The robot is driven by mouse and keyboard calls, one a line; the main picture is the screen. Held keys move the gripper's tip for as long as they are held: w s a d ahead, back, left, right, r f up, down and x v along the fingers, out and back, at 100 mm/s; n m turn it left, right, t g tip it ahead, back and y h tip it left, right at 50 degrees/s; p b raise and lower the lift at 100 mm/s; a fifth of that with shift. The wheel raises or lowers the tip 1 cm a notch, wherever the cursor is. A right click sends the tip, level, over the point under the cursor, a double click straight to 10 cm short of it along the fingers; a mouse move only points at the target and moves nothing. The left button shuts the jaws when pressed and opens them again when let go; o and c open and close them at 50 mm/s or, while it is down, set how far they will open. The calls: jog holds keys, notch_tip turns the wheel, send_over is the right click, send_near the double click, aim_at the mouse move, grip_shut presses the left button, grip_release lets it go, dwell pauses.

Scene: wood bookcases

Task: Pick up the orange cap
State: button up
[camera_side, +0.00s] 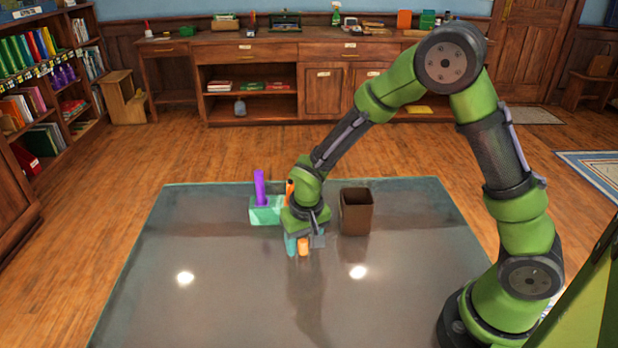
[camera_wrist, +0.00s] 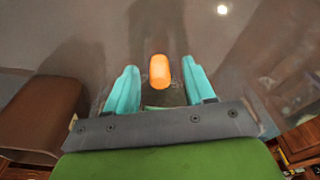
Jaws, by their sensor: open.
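The orange cap (camera_side: 303,247) stands on the grey table, partly hidden by my gripper in the side view. In the wrist view the orange cap (camera_wrist: 159,71) lies between the tips of my two teal fingers, with a gap on each side. My gripper (camera_side: 297,244) is open and low over the table, around or just above the cap; the exact height is hard to tell. In the wrist view my gripper (camera_wrist: 157,86) holds nothing.
A teal block (camera_side: 266,212) with a purple marker (camera_side: 259,187) stands behind my gripper. An orange marker (camera_side: 289,190) is partly hidden by my arm. The front of the grey table (camera_side: 220,300) is clear.

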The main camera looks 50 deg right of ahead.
aim_at(303, 241)
jog(key=shift+f, duration=0.15)
grip_shut()
dwell(0.4)
notch_tip(303, 241, up, 10)
jog(key=shift+r, duration=0.1)
